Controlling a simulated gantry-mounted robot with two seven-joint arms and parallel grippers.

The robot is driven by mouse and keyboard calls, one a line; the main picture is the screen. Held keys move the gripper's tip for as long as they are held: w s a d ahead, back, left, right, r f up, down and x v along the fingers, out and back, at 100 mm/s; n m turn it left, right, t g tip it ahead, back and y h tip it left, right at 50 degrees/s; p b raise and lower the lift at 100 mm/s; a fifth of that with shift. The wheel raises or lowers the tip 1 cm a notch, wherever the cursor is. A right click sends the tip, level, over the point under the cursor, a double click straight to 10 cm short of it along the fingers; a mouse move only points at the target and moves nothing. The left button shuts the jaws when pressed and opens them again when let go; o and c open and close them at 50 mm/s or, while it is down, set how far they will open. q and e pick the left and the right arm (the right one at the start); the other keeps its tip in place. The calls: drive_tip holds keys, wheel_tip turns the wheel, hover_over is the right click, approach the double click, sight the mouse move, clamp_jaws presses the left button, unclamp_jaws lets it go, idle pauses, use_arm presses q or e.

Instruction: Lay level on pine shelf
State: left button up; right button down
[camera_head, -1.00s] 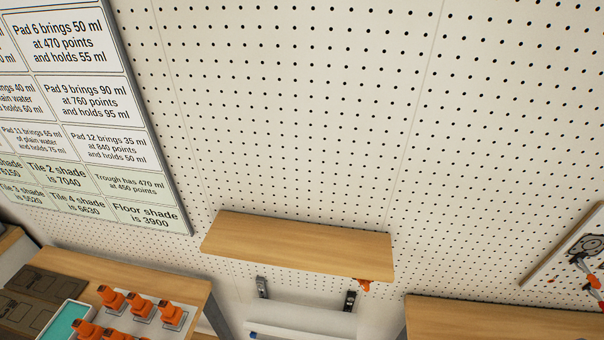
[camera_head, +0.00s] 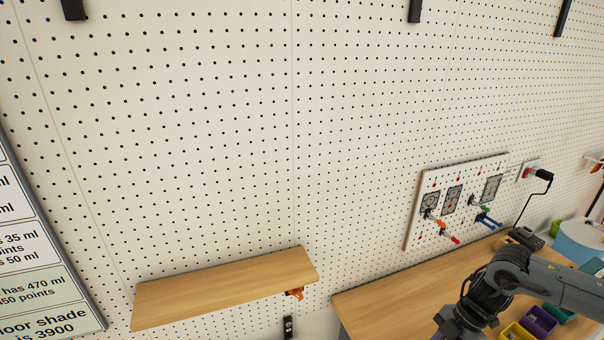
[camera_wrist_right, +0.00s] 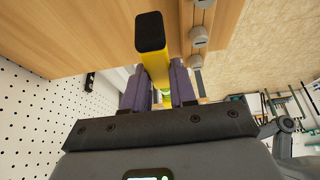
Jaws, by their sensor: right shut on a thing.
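The pine shelf (camera_head: 225,288) is mounted on the pegboard wall at the lower left of the head view, and its visible top is bare. A yellow level (camera_wrist_right: 153,62) with a black end cap shows in the right wrist view. My right gripper (camera_wrist_right: 159,88) is shut on the level, its purple fingers on either side of it. In the head view my right arm comes in at the lower right, right of the shelf, with its gripper end cut off by the bottom edge. The level is not visible there. My left gripper is not in view.
An orange clamp (camera_head: 294,293) sits under the shelf's right end. A wooden bench (camera_head: 390,297) stands right of the shelf, with yellow and purple bins (camera_head: 538,320) near my arm. A small panel with coloured handles (camera_head: 455,203) hangs above the bench. Wall above the shelf is clear.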

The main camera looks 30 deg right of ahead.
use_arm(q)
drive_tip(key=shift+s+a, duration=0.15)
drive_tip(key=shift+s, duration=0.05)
use_arm(e)
drive_tip(key=a+r+m+t, duration=0.1)
drive_tip(key=a+r+m, duration=0.2)
drive_tip(key=a+r, duration=0.7)
drive_tip(key=w+a+r+m+t+h, duration=0.1)
drive_tip(key=a+r, duration=0.9)
drive_tip(key=a, duration=2.7)
drive_tip(key=w+a+r+m+t, duration=0.1)
drive_tip(key=a+r+m, duration=0.3)
drive_tip(key=a+r, duration=0.7)
drive_tip(key=a, duration=1.3)
drive_tip(key=shift+w+a+m+h, duration=0.2)
drive_tip(key=shift+m+h, duration=0.1)
drive_tip(key=shift+h, duration=0.1)
